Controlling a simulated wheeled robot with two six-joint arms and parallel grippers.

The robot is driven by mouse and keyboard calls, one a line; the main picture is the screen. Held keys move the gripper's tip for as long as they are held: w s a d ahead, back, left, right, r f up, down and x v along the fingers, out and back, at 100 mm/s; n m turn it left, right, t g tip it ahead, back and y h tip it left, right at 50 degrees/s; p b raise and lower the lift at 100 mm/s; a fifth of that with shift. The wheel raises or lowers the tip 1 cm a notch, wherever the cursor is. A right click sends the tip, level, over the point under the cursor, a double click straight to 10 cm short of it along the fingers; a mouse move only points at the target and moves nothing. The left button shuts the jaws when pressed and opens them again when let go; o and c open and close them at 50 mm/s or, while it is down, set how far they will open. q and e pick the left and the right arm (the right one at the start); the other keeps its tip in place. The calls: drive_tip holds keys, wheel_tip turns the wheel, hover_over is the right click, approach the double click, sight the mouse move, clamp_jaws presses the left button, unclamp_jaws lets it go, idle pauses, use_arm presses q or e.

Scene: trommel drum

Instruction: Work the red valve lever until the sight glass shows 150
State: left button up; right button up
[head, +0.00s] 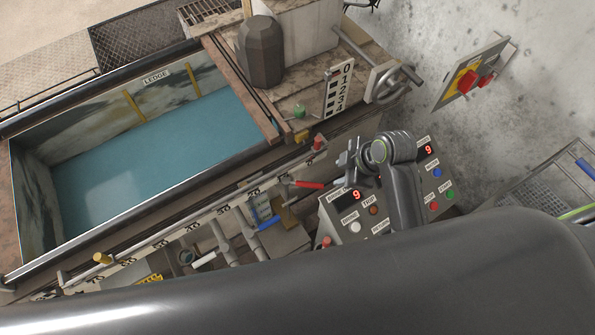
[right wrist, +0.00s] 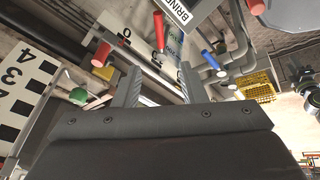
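The red valve lever (head: 308,184) sticks out from the pipework below the tank's front edge, just left of my right gripper (head: 346,164). In the right wrist view the red lever (right wrist: 159,31) shows beyond and between the fingertips of my right gripper (right wrist: 158,76). The fingers are apart with nothing between them, and a gap separates them from the lever. I cannot pick out a sight glass reading 150. A black and white scale board (head: 338,92) numbered from 0 downward stands by the tank. My left gripper is not in view.
A button panel (head: 352,213) with red 9 displays lies below and right of my gripper. The tank (head: 140,150) holds blue-green liquid. A handwheel (head: 388,84) stands behind.

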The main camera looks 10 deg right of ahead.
drive_tip(key=b, duration=0.3)
approach(311, 184)
drive_tip(key=x, duration=0.8)
drive_tip(key=shift+a+f, duration=0.1)
drive_tip(key=shift+f, duration=0.05)
drive_tip(key=shift+c, duration=0.5)
clamp_jaws()
